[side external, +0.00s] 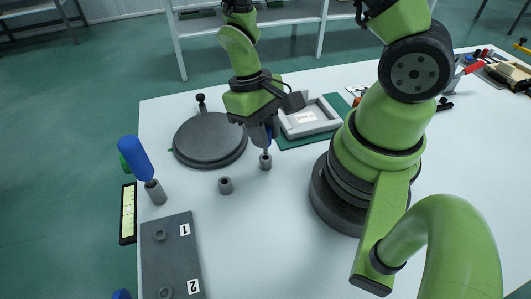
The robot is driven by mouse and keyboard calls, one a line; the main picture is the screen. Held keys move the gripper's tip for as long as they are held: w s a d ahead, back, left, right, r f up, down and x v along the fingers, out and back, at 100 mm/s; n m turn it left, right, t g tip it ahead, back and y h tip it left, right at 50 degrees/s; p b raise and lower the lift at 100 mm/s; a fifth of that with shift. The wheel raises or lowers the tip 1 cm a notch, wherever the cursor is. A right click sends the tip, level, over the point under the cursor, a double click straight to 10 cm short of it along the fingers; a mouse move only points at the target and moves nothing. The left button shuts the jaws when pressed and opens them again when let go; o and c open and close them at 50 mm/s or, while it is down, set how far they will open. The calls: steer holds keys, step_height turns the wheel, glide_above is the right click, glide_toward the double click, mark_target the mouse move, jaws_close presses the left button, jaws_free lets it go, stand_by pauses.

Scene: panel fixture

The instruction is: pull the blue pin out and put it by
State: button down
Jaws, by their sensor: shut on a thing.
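My gripper (264,133) is shut on a slim blue pin (268,143), of which only a short piece shows below the jaws. The pin is upright, directly over a small grey cylindrical holder (265,162) on the white table. Its lower end meets the holder's top in this view; I cannot tell how deep it sits. The jaws hide the pin's upper part. A second grey holder (225,185) stands to the left with nothing in it. A thicker blue handle (135,158) leans above a grey cylinder (155,192) at the table's left edge.
A round dark plate (209,140) with a knob lies just left of my gripper. A grey tray (310,117) on a green mat lies close on the right. A grey panel (172,262) marked 1 and 2 is at front left. The front middle of the table (255,240) is clear.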

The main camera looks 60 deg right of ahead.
steer(key=shift+r, duration=0.1)
steer(key=shift+r, duration=2.4)
steer(key=c, duration=1.8)
jaws_free()
jaws_close()
steer(key=shift+w+a, duration=0.15)
steer(key=shift+a, duration=0.05)
steer(key=w+a+n+h, duration=0.1)
steer(key=w+a+n, duration=0.2)
steer(key=a, duration=0.5)
steer(key=shift+w+a+r+n, duration=0.2)
steer(key=shift+w+r+n, duration=0.25)
steer(key=shift+n, duration=0.25)
